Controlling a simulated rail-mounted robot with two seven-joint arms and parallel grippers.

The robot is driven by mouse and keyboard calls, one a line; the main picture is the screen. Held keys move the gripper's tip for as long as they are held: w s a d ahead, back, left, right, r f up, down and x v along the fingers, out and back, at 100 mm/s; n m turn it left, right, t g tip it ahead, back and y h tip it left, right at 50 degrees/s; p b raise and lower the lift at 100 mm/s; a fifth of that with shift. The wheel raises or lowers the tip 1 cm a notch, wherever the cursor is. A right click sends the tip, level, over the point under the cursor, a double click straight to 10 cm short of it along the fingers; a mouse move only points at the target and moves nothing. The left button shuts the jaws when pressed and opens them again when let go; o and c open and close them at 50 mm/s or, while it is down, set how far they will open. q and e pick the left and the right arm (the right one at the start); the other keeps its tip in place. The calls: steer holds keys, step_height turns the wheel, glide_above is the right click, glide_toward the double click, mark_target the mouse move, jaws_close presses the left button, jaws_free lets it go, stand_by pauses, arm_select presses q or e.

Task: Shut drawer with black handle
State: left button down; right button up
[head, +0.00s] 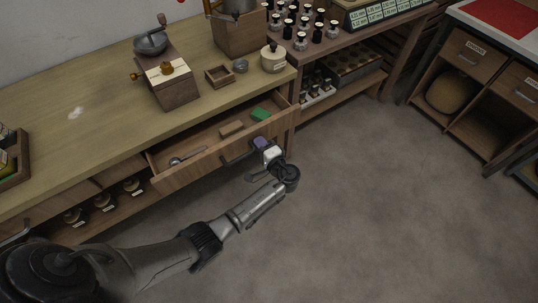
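The wooden drawer (190,175) under the worktop in the head view is pulled out, its inside showing. Its black handle (236,159) is a dark bar on the front panel, right of the middle. My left gripper (262,146) is at the right end of this handle, close against the drawer front. Its fingertips are small and partly hidden, so I cannot tell whether they are open or shut, or whether they touch the handle. My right gripper is out of view.
In the drawer lie a metal utensil (186,158), a brown block (231,129) and a green block (261,115). A coffee grinder (168,83), a small wooden tray (219,77) and a lidded jar (273,60) stand on the worktop. The floor (370,200) to the right is clear.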

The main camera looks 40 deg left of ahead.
mark_target(254, 136)
arm_select(q)
steer(key=b+x, duration=0.3)
steer(key=x, duration=1.1)
steer(key=shift+b, duration=0.35)
steer(key=shift+d, duration=0.1)
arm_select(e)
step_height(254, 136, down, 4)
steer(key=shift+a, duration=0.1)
arm_select(q)
steer(key=shift+d, duration=0.25)
steer(key=p+v, duration=0.3)
steer(key=v, duration=0.6)
steer(key=shift+s+d, duration=0.15)
steer(key=shift+d, duration=0.1)
steer(key=shift+s+d+r, duration=0.1)
steer(key=shift+d, duration=0.3)
steer(key=v, duration=0.3)
steer(key=shift+p, duration=0.3)
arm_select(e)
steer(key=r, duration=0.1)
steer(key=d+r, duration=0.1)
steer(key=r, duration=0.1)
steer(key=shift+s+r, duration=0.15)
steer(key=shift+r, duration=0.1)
